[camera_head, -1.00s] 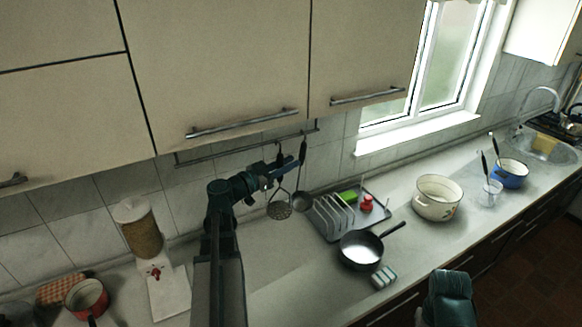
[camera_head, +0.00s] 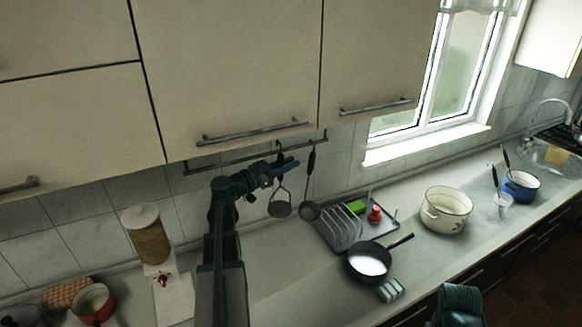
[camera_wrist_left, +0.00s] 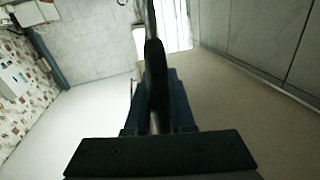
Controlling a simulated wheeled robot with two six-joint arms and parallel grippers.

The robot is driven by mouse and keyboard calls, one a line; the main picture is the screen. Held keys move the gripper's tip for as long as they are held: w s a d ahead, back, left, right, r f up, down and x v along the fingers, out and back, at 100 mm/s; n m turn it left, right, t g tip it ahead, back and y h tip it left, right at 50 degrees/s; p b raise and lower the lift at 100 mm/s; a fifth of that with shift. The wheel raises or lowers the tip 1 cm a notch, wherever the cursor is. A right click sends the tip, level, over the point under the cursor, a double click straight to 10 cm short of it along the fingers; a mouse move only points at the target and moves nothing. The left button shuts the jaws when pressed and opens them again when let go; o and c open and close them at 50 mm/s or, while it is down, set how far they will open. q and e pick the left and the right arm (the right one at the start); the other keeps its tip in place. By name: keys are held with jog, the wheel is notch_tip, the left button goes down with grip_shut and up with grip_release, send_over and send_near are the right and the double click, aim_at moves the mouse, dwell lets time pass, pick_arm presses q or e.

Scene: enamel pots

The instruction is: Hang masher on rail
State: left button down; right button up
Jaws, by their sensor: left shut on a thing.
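The masher (camera_head: 280,209) has a dark handle and a round metal head, and it hangs head down below the wall rail (camera_head: 232,160). My left gripper (camera_head: 284,165) is shut on its handle. The dark handle (camera_wrist_left: 154,75) also shows between the fingers in the left wrist view. The handle's top is close to the rail in the head view; I cannot tell whether it touches or is hooked.
A ladle (camera_head: 310,209) hangs just right of the masher. Cupboards (camera_head: 235,70) overhang the rail. Below stand a dish rack (camera_head: 345,228), a black pan (camera_head: 368,262) and a cream pot (camera_head: 446,210). A lidded jar (camera_head: 147,240) stands left.

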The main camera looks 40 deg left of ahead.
pick_arm(q)
jog(key=shift+w+a+f+b, duration=0.15)
jog(key=shift+a+f+b, duration=0.1)
jog(key=shift+f+b, duration=0.35)
jog(key=shift+w+a+f+b, duration=0.1)
jog(key=shift+a+f+b, duration=0.1)
jog(key=shift+f+b, duration=0.4)
jog(key=c, duration=0.7)
grip_release()
jog(key=v, duration=1.4)
jog(key=shift+w+d, duration=0.15)
